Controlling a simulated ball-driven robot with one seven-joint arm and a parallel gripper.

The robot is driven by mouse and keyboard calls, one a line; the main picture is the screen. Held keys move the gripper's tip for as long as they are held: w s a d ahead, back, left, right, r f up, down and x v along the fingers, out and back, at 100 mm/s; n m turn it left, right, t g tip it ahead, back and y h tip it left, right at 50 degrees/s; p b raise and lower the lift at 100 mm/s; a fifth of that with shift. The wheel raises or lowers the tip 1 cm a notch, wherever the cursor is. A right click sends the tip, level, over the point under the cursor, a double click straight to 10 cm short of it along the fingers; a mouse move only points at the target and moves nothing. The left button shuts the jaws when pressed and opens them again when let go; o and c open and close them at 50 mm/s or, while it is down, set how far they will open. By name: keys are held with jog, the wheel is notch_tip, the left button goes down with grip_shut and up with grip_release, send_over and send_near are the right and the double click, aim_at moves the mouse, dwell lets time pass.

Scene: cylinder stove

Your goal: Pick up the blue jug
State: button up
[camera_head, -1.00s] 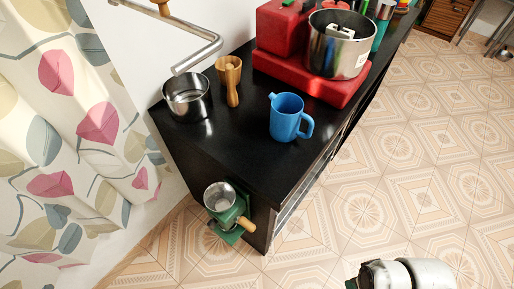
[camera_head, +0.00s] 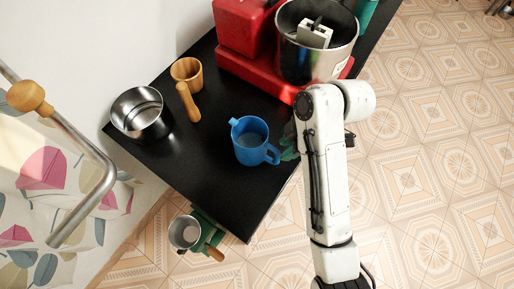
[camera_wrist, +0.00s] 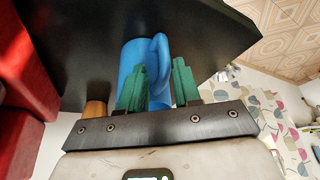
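The blue jug (camera_head: 250,139) stands upright on the black countertop (camera_head: 205,160) near its front edge, with its handle (camera_head: 270,157) towards my gripper. My gripper (camera_head: 288,148) is beside the handle at the counter's edge, partly hidden by my arm. In the wrist view, its two green fingers are spread apart (camera_wrist: 159,78). The jug (camera_wrist: 134,56) shows beyond them, and its handle (camera_wrist: 164,50) lines up with the gap between the fingers. I cannot tell whether the handle is inside the gap or still beyond the fingertips.
A steel pot (camera_head: 140,116) and wooden pieces (camera_head: 187,102) stand left of the jug. A red grinder base (camera_head: 262,75) with a large steel bowl (camera_head: 309,59) is behind it. A green-and-metal grinder (camera_head: 187,232) hangs at the counter's near end. Tiled floor (camera_head: 430,190) is open at right.

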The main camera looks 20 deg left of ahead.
aim_at(274, 162)
jog(key=x, duration=0.5)
jog(key=shift+s+a+f+b, duration=0.2)
jog(key=shift+s+a+b, duration=0.1)
jog(key=shift+s+b, duration=0.05)
jog(key=shift+a+f, duration=0.2)
jog(key=shift+f, duration=0.4)
jog(key=shift+c, duration=0.4)
grip_shut()
jog(key=shift+r, duration=0.1)
